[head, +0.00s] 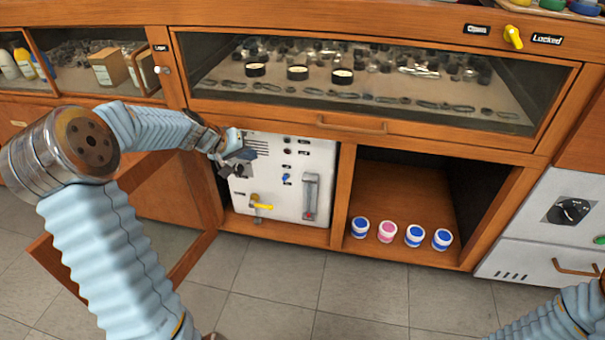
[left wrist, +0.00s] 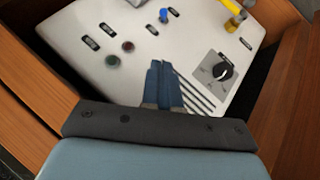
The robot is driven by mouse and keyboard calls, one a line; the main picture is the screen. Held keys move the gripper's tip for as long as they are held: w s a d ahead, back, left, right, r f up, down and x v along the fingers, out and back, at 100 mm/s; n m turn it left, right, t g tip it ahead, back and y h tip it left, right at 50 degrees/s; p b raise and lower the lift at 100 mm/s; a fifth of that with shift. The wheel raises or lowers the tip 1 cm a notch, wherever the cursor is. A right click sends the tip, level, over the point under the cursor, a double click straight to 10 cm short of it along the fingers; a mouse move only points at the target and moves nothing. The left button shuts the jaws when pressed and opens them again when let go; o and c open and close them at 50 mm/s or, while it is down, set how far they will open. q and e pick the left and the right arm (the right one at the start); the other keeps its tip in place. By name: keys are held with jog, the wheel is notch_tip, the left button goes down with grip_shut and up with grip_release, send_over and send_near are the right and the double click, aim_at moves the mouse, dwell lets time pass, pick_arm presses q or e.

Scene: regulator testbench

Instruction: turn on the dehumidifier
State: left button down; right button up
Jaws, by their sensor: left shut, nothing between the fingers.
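A white control panel (head: 282,182) stands in an open cabinet bay; its small labels are unreadable, so I cannot tell if it is the dehumidifier. It has a blue knob (head: 287,178), a yellow handle (head: 256,198) and a grey lever slot (head: 311,195). In the left wrist view, the panel (left wrist: 190,45) also shows a black dial (left wrist: 222,71), a green button (left wrist: 112,61) and a dark red button (left wrist: 128,46). My left gripper (head: 243,150) is shut and empty at the panel's upper left. Its fingertips (left wrist: 164,72) are near the two buttons; contact cannot be told.
A wooden door frame (head: 190,262) hangs open left of the panel. Blue and pink lidded jars (head: 387,231) stand in the bay to the right. A drawer handle (head: 352,126) is above. A white unit with a black dial (head: 570,211) stands far right. The floor in front is clear.

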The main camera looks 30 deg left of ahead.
pick_arm(q)
jog(key=shift+w+r, duration=0.1)
jog(key=shift+r, duration=0.05)
send_near(285, 175)
jog(key=w, duration=0.3)
jog(key=f, duration=0.2)
jog(key=d+f+b, duration=0.1)
jog(key=shift+w+d+f, duration=0.15)
jog(key=shift+d+f, duration=0.1)
jog(key=shift+f, duration=0.15)
